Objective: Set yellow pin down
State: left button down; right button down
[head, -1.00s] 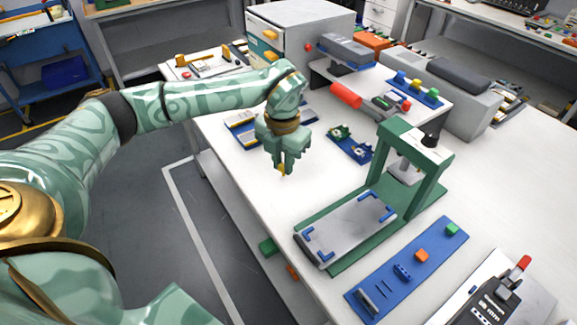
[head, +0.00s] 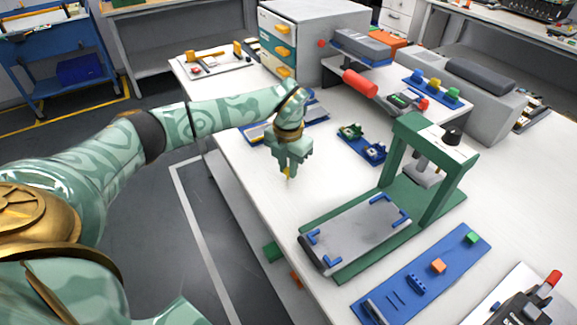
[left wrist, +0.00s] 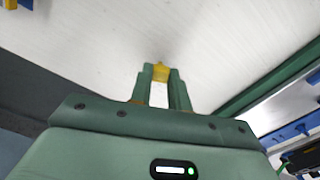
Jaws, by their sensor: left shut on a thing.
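The yellow pin (left wrist: 161,72) is between the fingertips of my left gripper (left wrist: 160,82) in the left wrist view, with the white tabletop behind it. In the head view my left gripper (head: 289,168) points down over the white table (head: 262,207) near its left edge, shut on the yellow pin (head: 288,173). Only a small part of the pin shows below the fingers. I cannot tell whether its tip touches the table. My right gripper is not in view.
A green press (head: 418,165) with a grey plate (head: 355,232) stands right of the gripper. A blue board (head: 400,300) lies in front of it. A small blue fixture (head: 362,143) and a red cylinder (head: 360,83) lie behind. The tabletop around the gripper is clear.

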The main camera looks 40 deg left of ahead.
pick_arm(q)
jog(key=shift+f, duration=0.1)
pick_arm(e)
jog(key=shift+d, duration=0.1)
pick_arm(q)
jog(key=c, duration=1.3)
grip_release()
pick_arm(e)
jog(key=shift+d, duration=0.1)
pick_arm(q)
notch_tip(320, 180, up, 12)
jog(key=p, duration=0.4)
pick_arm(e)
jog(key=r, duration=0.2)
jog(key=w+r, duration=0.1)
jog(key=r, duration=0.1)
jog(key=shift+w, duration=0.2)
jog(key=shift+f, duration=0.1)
